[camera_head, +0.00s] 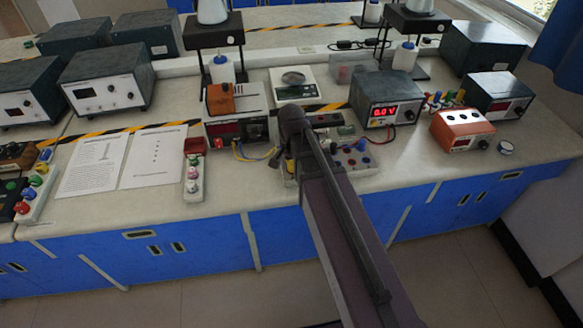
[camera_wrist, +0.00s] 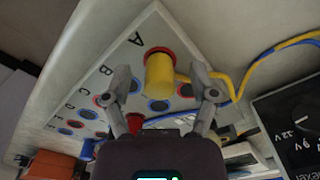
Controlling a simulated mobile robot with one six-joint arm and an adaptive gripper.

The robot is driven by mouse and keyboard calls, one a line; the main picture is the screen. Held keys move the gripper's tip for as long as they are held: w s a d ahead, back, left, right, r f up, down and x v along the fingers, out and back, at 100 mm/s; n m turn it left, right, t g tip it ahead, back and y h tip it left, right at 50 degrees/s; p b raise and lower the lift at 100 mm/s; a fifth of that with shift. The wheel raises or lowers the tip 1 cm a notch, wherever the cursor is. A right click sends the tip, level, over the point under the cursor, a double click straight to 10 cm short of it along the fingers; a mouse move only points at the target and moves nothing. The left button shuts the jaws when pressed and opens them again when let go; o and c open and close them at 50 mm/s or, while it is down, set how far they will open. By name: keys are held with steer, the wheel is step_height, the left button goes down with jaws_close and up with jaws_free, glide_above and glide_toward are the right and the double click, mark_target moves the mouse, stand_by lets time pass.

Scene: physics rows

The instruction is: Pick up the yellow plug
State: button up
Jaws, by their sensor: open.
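The yellow plug (camera_wrist: 160,75) stands in the red-ringed socket by the letter A on a pale socket board (camera_wrist: 110,60) in the wrist view. A yellow lead runs from it to the right. My gripper (camera_wrist: 163,80) is open, with one finger on each side of the plug and a visible gap to each. I cannot tell how far down the fingers reach.
A red plug (camera_wrist: 135,122) is near the left finger. A blue lead (camera_wrist: 240,88) and a dark meter (camera_wrist: 288,125) lie to the right. In the head view, a power supply (camera_head: 375,95) stands behind the board.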

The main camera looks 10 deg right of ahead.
jaws_close()
steer(key=shift+r, duration=0.1)
stand_by(0.4)
